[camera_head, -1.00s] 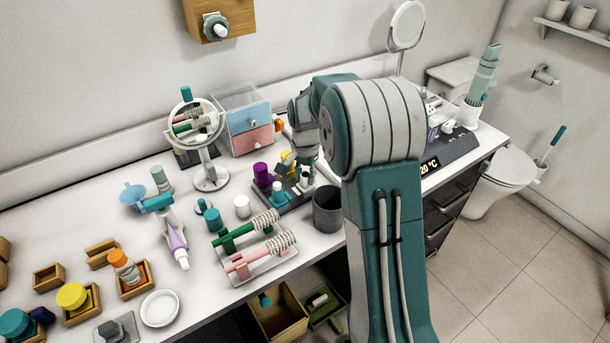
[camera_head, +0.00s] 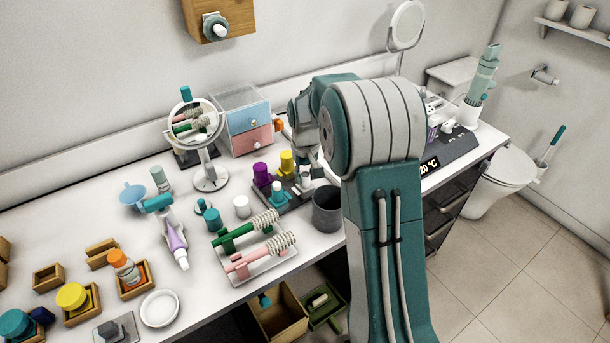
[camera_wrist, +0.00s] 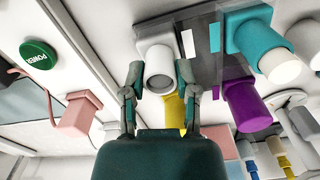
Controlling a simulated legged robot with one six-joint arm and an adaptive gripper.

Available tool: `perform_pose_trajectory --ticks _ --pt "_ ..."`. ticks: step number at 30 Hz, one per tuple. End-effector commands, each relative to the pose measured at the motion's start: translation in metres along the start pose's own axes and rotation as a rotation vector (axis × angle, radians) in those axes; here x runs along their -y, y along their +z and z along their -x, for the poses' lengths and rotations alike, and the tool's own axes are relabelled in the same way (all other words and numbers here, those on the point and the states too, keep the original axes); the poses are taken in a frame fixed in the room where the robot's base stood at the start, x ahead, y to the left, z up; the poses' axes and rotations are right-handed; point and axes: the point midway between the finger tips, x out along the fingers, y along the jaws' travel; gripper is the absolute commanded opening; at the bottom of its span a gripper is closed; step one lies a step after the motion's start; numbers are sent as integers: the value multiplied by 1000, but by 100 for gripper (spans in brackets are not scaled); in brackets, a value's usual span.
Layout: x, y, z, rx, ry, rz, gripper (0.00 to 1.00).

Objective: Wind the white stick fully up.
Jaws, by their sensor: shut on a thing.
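The white stick (camera_wrist: 158,62) has a square base and a round tube with a greyish round end, seen in the wrist view. My gripper (camera_wrist: 159,78) has one finger on each side of this tube and is shut on it. The stick stands in a dark holder (camera_wrist: 204,68) with a teal stick (camera_wrist: 262,50), a purple stick (camera_wrist: 247,107) and a yellow stick (camera_wrist: 172,112). In the head view the purple (camera_head: 261,172), yellow (camera_head: 287,161) and teal (camera_head: 278,192) sticks are clear. My arm hides much of the gripper there.
A dark grey cup (camera_head: 327,208) stands just in front of the holder. A rack with green and pink curlers (camera_head: 262,262) lies to its left. A drawer box (camera_head: 248,131) stands behind. In the wrist view, a green power button (camera_wrist: 39,54) and a pink block (camera_wrist: 75,115) are at left.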

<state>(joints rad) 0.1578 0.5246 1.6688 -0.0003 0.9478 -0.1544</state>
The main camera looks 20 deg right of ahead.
Motion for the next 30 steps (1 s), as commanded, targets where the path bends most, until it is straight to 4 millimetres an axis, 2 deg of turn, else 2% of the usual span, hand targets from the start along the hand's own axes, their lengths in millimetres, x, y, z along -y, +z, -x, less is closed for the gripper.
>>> perform_pose_trajectory --ticks 15,24,30 --pt "1 1 -3 5 -3 468 0" --pt "1 1 -3 5 -4 645 0" --pt "1 1 -3 5 -4 702 0"
